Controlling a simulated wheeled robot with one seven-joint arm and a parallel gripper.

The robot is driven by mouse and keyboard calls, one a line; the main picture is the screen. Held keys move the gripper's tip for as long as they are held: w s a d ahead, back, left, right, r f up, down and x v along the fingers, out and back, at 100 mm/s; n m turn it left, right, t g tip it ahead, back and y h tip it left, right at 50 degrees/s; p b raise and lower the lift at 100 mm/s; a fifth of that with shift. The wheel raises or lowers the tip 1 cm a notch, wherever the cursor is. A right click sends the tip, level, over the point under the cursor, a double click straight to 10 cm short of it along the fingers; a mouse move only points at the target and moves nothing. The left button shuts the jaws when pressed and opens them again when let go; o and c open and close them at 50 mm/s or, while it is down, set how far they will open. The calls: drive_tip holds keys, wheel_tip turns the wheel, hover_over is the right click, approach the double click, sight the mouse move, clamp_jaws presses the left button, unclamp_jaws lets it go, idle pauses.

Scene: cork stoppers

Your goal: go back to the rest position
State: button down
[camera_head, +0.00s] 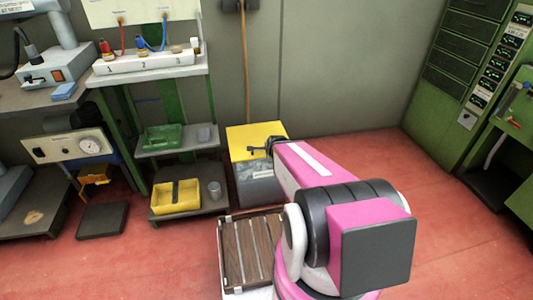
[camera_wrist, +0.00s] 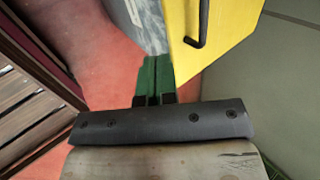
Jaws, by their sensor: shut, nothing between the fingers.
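My gripper (camera_wrist: 158,80) is shut, with its two green fingers together and nothing between them in the wrist view. In the wrist view the yellow top (camera_wrist: 225,25) with a black handle lies beyond the fingertips. I cannot tell whether the fingers touch it. A white rack (camera_head: 145,62) marked 1, 2, 3 with cork stoppers stands on the shelf at upper left.
A slatted wooden crate (camera_head: 222,250) stands on the floor left of my arm. A yellow bin (camera_head: 165,212) and a green tray (camera_head: 150,144) are on the shelves at left. Green cabinets (camera_head: 458,90) stand at right. Red floor (camera_head: 400,165) is open at right of my arm.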

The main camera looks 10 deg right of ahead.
drive_tip(key=s+a+r+n+g, duration=0.1)
drive_tip(key=s+r+n+g, duration=0.2)
drive_tip(key=n, duration=0.6)
drive_tip(key=s+a+r+n+g, duration=0.2)
drive_tip(key=s+r+n+g, duration=0.1)
drive_tip(key=s+n, duration=0.4)
drive_tip(key=shift+s+r+n+g, duration=0.3)
drive_tip(key=shift+n+g, duration=0.3)
drive_tip(key=shift+n, duration=0.4)
drive_tip(key=shift+a, duration=0.1)
